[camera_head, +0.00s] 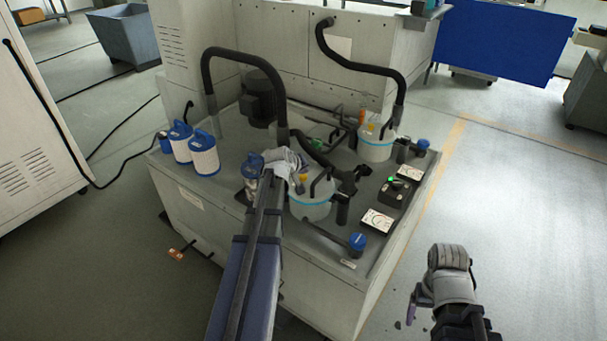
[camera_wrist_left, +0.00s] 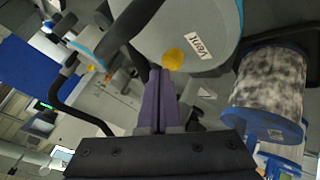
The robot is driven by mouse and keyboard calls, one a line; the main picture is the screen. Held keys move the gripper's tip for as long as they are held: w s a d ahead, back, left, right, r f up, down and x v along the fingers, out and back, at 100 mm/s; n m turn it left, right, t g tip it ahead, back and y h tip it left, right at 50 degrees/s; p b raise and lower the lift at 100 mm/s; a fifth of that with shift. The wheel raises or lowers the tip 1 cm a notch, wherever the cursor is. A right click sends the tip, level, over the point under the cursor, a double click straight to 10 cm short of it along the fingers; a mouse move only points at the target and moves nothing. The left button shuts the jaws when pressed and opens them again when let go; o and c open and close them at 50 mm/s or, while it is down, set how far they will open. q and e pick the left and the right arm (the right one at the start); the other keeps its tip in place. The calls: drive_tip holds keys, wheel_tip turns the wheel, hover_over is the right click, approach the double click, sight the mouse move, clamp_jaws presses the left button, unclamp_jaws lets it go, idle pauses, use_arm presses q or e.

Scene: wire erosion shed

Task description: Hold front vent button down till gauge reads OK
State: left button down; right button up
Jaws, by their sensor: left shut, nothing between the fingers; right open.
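The front vessel (camera_head: 311,207) is a white pot with a light-blue band on the machine's top deck. Its yellow vent button (camera_head: 303,178) shows beside my left gripper (camera_head: 292,166). In the left wrist view the yellow button (camera_wrist_left: 173,58) sits by a VENT label (camera_wrist_left: 200,40). The shut, empty purple fingers of my left gripper (camera_wrist_left: 162,75) point at it, tips right by it; I cannot tell if they touch. The front gauge (camera_head: 377,221) has a white face; its reading is too small to read. My right gripper (camera_head: 412,304) is open, off the deck's right side.
A back vessel (camera_head: 376,146) and a second gauge (camera_head: 411,173) stand farther back. A black box (camera_head: 395,190) has a lit green lamp. White filter cartridges (camera_head: 204,157) stand left; a grey-stained cartridge (camera_wrist_left: 268,85) is near my left gripper. Black hoses arch overhead. Floor at right is clear.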

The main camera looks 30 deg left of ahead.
sight(303, 178)
use_arm(q)
drive_tip(key=shift+r, duration=0.45)
drive_tip(key=shift+p, duration=0.3)
wheel_tip(303, 178, up, 5)
drive_tip(key=p, duration=0.5)
drive_tip(key=shift+r, duration=0.1)
drive_tip(key=shift+d, duration=0.1)
